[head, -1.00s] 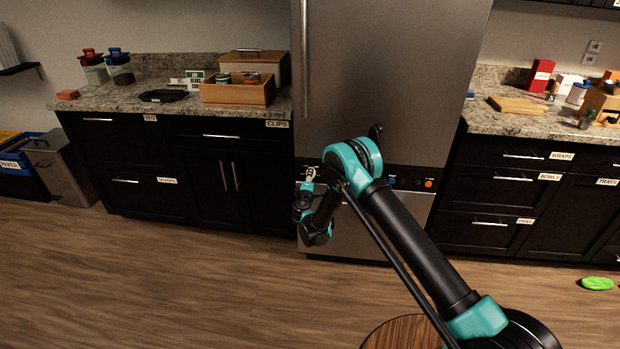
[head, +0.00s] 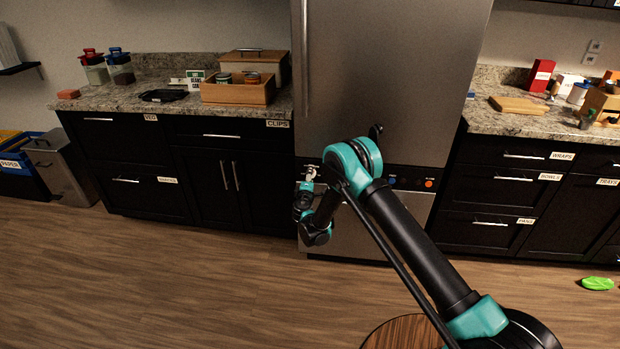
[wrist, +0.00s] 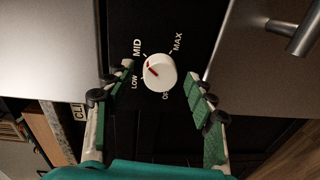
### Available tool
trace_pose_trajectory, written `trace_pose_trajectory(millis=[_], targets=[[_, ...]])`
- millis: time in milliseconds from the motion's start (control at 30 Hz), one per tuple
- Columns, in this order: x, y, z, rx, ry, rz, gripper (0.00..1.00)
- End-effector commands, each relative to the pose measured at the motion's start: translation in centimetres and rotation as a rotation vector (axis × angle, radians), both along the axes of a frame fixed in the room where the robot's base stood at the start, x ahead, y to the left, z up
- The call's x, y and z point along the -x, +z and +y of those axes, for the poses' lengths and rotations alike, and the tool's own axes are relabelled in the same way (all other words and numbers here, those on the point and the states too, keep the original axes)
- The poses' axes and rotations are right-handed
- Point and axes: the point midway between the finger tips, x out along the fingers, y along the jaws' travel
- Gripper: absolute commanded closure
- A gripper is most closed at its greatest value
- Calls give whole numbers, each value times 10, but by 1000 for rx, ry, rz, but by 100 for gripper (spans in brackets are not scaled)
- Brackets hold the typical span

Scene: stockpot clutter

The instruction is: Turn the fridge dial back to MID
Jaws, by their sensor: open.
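The fridge dial (wrist: 161,73) is a white round knob with a red mark, set on a black panel. In the wrist view the red mark points up-left, between the LOW and MID labels. MAX is at the upper right and OFF is below the knob. My gripper (wrist: 160,77) is open, with one green-padded finger on each side of the dial and visible gaps between. In the head view my gripper (head: 305,185) is at the left of the fridge's control strip, partly hiding it. The fridge (head: 390,75) is tall and steel.
A blue button (head: 391,180) and an orange button (head: 428,183) sit farther right on the strip. A metal door handle (wrist: 287,37) projects at the upper right in the wrist view. Dark cabinets flank the fridge. The wooden floor (head: 180,275) in front is largely clear.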

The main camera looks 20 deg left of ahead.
Motion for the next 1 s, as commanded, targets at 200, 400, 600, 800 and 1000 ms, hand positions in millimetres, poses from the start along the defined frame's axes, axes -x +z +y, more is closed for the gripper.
trace_pose_trajectory(millis=[200,400,600,800,1000], targets=[[14,1,-3,0,1,0,45],[46,3,-11,1,2,0,45],[68,4,-17,1,1,0,45],[73,5,-19,0,0,0,45],[73,5,-19,0,0,0,45]])
